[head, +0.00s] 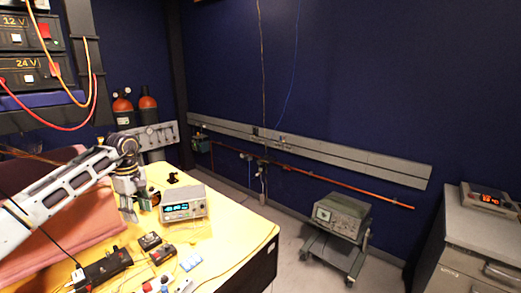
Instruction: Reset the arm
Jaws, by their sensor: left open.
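My left arm comes in from the left edge over a yellow-topped table (225,246). My left gripper (132,212) points down above the table's left part, with its fingers apart and nothing seen between them. It is just left of a grey bench meter (184,205) with a lit blue display. Whether the fingertips touch the table cannot be told. My right gripper and right arm are not in view.
Small black boxes (150,241), a black power strip (103,267) and cables lie on the table's near part. Pink foam (60,240) is behind my arm. An oscilloscope cart (338,218) and a grey cabinet (475,235) stand right, with open floor between.

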